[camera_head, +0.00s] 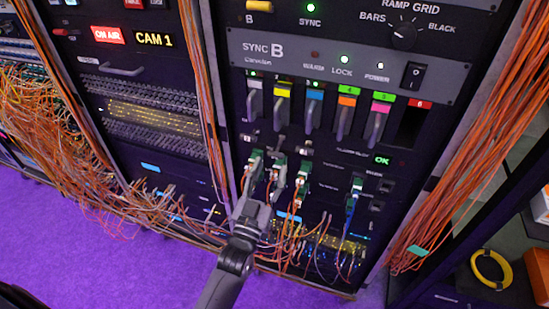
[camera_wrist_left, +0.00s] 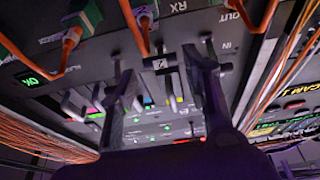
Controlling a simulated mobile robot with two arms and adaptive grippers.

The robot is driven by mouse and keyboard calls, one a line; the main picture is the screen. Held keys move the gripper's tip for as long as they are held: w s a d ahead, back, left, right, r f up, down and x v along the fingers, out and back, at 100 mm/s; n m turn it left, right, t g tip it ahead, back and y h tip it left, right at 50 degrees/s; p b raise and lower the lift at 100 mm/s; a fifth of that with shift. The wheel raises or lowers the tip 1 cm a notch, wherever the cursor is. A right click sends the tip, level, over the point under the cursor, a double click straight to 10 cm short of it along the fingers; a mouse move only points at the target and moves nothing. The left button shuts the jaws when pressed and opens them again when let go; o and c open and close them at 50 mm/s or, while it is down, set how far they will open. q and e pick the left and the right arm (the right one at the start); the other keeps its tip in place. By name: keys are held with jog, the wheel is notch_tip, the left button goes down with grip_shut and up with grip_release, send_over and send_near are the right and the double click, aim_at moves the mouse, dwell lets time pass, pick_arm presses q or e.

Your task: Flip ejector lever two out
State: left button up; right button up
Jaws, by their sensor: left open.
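A small black lever piece marked 2 (camera_wrist_left: 160,64) sticks out from the dark rack panel in the left wrist view, between the fingers of my left gripper (camera_wrist_left: 165,76). The gripper is open, with a finger on each side and a gap to the piece. A row of small dark levers (camera_head: 279,144) shows there, under the upright coloured-label cards. Whether lever two is folded in or out is hard to tell. My right gripper is out of view.
Orange cable bundles (camera_head: 487,135) run down the rack sides. The SYNC B panel (camera_head: 330,65) is above the cards (camera_head: 313,108). Purple floor (camera_head: 110,262) is open at lower left.

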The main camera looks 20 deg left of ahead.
pick_arm(q)
jog(key=v, duration=0.6)
jog(key=shift+s, duration=0.4)
